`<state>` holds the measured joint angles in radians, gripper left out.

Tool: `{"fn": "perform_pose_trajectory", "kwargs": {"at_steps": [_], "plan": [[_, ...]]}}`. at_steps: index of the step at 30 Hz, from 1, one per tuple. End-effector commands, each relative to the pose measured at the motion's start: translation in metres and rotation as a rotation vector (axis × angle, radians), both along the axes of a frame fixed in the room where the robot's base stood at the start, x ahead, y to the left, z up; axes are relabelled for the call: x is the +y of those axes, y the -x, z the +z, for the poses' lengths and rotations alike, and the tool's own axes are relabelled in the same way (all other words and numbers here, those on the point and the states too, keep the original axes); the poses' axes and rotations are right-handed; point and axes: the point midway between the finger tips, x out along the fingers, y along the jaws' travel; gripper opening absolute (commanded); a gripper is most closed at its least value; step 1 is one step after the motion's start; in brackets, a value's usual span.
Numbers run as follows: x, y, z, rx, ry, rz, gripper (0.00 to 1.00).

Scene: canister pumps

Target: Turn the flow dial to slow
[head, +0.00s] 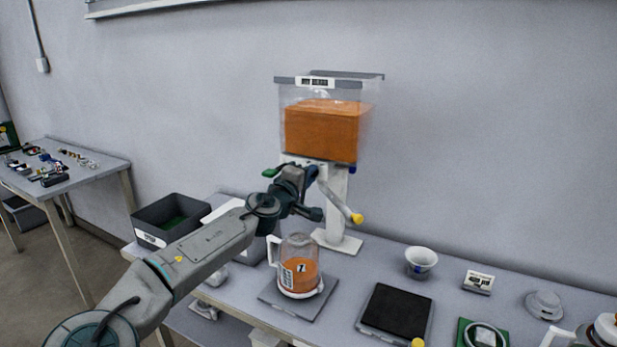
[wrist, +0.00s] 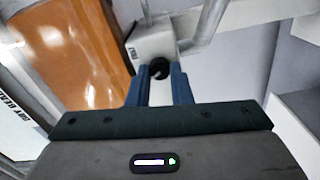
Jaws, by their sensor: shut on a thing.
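The flow dial is a small black round knob (wrist: 159,68) on a pale block (wrist: 152,42) under the canister. In the wrist view my gripper (wrist: 159,78) has its two blue fingers shut on this knob. A small dark label (wrist: 133,54) sits on the block left of the knob; its print is too small to read surely. In the head view my gripper (head: 312,174) is just below the clear canister (head: 325,130), which holds orange liquid; the arm hides the dial there. I cannot tell which setting the dial points to.
A jug (head: 299,272) with orange liquid stands on a grey plate (head: 318,303) below my gripper. A white stand (head: 337,210) with a yellow-tipped lever (head: 355,217) is close on the right.

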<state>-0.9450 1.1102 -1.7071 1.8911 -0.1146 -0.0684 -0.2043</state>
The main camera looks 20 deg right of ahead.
Motion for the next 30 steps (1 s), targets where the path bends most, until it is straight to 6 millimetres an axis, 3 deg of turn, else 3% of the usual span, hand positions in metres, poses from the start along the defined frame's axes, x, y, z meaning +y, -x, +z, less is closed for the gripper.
{"fn": "perform_pose_trajectory", "kwargs": {"at_steps": [12, 30], "plan": [[0.0004, -0.0003, -0.0003, 0.207, 0.163, 0.001, 0.0], [0.0003, -0.0003, -0.0006, 0.265, 0.207, 0.001, 0.0]]}}
